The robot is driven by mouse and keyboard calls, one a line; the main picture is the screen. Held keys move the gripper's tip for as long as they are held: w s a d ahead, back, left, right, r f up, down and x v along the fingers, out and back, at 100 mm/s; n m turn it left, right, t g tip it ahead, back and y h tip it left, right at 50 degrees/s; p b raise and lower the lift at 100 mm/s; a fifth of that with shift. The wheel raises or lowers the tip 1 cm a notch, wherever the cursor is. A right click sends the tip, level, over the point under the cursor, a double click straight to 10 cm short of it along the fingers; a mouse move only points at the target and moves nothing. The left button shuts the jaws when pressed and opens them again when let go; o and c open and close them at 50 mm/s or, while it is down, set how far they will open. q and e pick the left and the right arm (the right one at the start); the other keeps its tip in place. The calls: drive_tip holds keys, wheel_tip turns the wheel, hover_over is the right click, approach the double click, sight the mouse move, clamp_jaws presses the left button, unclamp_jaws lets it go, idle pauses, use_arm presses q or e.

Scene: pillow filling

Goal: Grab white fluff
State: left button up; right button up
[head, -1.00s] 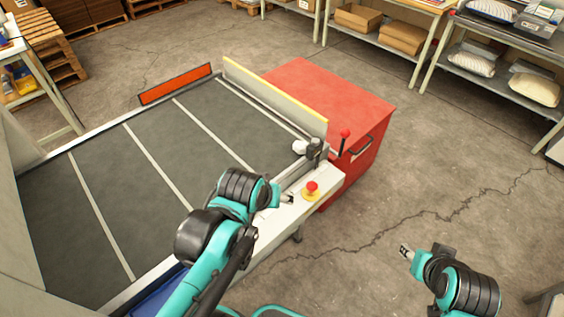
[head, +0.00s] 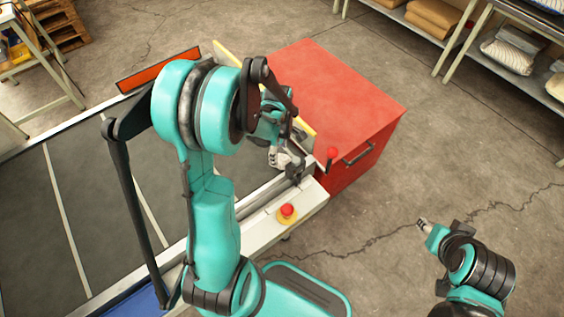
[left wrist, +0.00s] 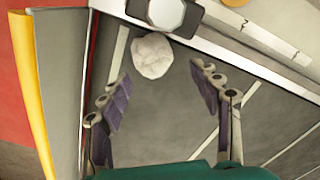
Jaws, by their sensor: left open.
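The white fluff (left wrist: 152,55) is a small rounded lump on the dark bed of the machine, near its pale edge rail, in the left wrist view. In the head view my left arm and gripper largely cover its place. My left gripper (left wrist: 163,90) is open and empty, with the fluff just beyond and between its spread fingers. In the head view the left gripper (head: 279,157) hangs over the machine's corner. My right gripper (head: 423,224) is over the floor at the right, away from the fluff; its jaws are too small to read.
A red cabinet (head: 340,95) adjoins the machine. A yellow-topped wall (left wrist: 35,90) stands left of the gripper in the left wrist view. A red button (head: 287,210) sits on the white rail. Shelves stand at the upper right; the floor between is clear.

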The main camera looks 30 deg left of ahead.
sight(281, 158)
use_arm(q)
drive_tip(key=f+b, duration=0.1)
drive_tip(key=f, duration=0.1)
drive_tip(key=w+f+b, duration=0.1)
drive_tip(key=f, duration=0.2)
drive_tip(key=shift+d+f+b, duration=0.1)
drive_tip(key=shift+f+b, duration=0.2)
drive_tip(key=shift+f, duration=0.05)
drive_tip(key=shift+r, duration=0.1)
drive_tip(key=shift+c, duration=0.6)
drive_tip(key=c, duration=0.6)
